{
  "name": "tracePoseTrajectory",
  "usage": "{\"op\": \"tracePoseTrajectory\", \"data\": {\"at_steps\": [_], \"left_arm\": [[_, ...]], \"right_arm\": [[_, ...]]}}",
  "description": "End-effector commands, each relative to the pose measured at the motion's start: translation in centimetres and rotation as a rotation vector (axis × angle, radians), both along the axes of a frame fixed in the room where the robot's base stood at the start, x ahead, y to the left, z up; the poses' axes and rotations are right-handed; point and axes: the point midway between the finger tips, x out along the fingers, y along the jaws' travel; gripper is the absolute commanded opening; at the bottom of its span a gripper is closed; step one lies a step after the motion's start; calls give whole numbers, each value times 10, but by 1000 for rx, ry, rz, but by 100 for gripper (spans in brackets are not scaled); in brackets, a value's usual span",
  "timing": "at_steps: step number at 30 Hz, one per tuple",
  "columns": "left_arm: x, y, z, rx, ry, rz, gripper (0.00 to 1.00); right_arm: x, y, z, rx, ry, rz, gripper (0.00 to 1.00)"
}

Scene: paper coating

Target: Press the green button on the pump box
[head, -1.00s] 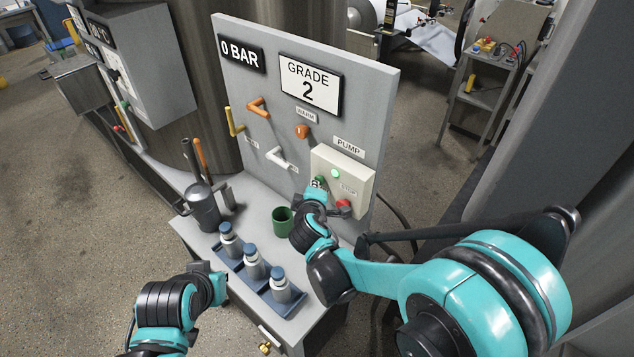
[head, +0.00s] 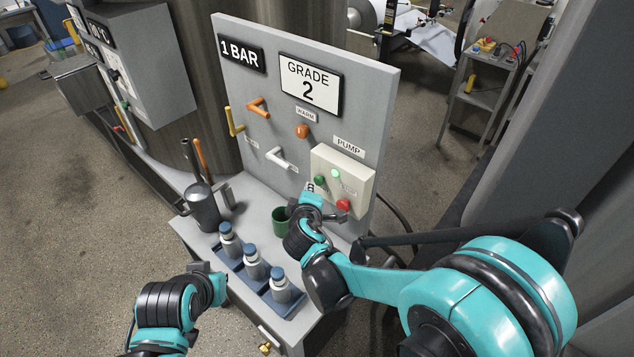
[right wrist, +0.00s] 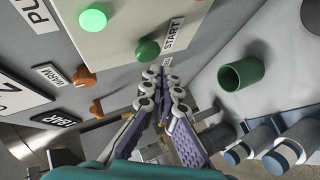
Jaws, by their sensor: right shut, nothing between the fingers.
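The cream pump box (head: 354,184) is on the grey upright panel under the PUMP label. It bears a lit green lamp (head: 335,174), a green button (head: 320,181) and a red button (head: 343,205). The green button (right wrist: 147,50) also shows in the right wrist view beside the START label (right wrist: 174,33). My right gripper (head: 309,193) is just below and in front of the green button, apart from it. In the right wrist view its fingers (right wrist: 167,72) are shut and empty. My left gripper (head: 208,278) is low at the left; its jaws cannot be made out.
A green cup (head: 280,228) stands on the bench under my right gripper. A blue rack (head: 240,268) with 3 bottles and a grey jug (head: 204,208) stand to the left. Orange, yellow and white handles stick out of the panel, whose display (head: 241,53) reads 1 BAR.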

Motion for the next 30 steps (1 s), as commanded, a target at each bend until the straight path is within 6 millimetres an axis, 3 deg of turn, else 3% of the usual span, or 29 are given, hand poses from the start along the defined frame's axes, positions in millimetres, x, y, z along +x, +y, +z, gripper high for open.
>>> {"op": "tracePoseTrajectory", "data": {"at_steps": [8,21,30], "left_arm": [[0,0,0,0,0,0,0],[0,0,-2,0,0,0,0],[0,0,-2,0,0,0,0]], "right_arm": [[-3,4,0,0,1,2,0],[-32,33,0,-1,1,3,0],[-35,35,0,0,0,0,0]]}}
